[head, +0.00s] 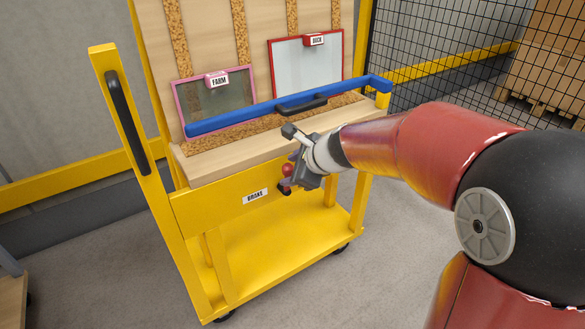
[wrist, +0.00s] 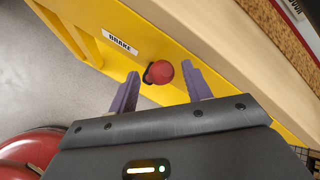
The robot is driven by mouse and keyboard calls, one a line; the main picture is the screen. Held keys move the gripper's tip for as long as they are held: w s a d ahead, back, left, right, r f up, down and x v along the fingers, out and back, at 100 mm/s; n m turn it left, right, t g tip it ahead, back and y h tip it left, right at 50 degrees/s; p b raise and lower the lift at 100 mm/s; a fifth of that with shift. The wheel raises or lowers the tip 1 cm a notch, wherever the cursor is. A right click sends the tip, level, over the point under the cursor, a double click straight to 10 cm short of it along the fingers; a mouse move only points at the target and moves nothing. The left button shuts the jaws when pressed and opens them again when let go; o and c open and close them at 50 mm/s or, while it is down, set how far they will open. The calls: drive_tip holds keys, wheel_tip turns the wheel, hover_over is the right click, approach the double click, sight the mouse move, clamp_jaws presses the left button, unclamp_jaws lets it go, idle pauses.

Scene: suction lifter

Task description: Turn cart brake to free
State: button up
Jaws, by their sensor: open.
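The yellow cart (head: 220,198) stands in front of me with a white BRAKE label (head: 255,196) on its front panel. The label also shows in the wrist view (wrist: 120,41). To its right is the brake's round red knob (wrist: 159,72), which shows small in the head view (head: 287,169), partly covered by my gripper. My gripper (wrist: 163,83) is open, with its two purple fingers on either side of the knob, near its front. I cannot tell whether a finger touches it. The knob's lever is mostly hidden behind it.
A black mesh fence (head: 440,50) stands right. Floor is clear at front.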

drive_tip(key=v, duration=0.7)
drive_tip(key=shift+s+d+r+p, duration=0.2)
drive_tip(key=shift+s+r+p, duration=0.05)
drive_tip(key=shift+p, duration=0.2)
drive_tip(key=s+d+n+h, duration=0.2)
drive_tip(key=s+d+n, duration=0.2)
drive_tip(key=s+n, duration=0.2)
drive_tip(key=s+d+f+n+h, duration=0.1)
drive_tip(key=s+d+n+h, duration=0.1)
drive_tip(key=s+d+n, duration=0.2)
drive_tip(key=s+d+f+n+g+h, duration=0.1)
drive_tip(key=s+d+n, duration=0.3)
drive_tip(key=s+n, duration=0.5)
drive_tip(key=s+h, duration=0.1)
drive_tip(key=s, duration=0.2)
drive_tip(key=shift+s+d, duration=0.2)
drive_tip(key=shift+s, duration=0.2)
